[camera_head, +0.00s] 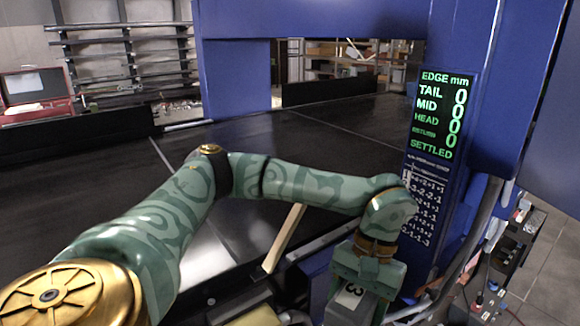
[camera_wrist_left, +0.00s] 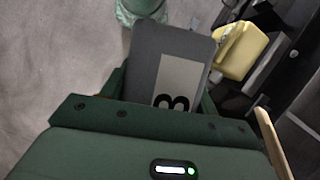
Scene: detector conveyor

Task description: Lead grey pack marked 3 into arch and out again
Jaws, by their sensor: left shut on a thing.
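The grey pack marked 3 (camera_head: 348,308) is at the bottom of the head view, in front of the arch's right post. My left gripper (camera_head: 362,288) is shut on it; the pack's lower end runs out of that view. In the left wrist view, the pack (camera_wrist_left: 172,50) sticks out between the fingers of my left gripper (camera_wrist_left: 165,98), its white label with a black 3 showing. The blue arch (camera_head: 310,20) spans the dark conveyor belt (camera_head: 345,125). The pack is outside the opening. My right gripper is not seen.
A display (camera_head: 440,115) on the right post reads TAIL, MID, HEAD and a smaller line at 0, with SETTLED below. A pale wooden stick (camera_head: 283,240) leans near the belt's front edge. The belt looks clear.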

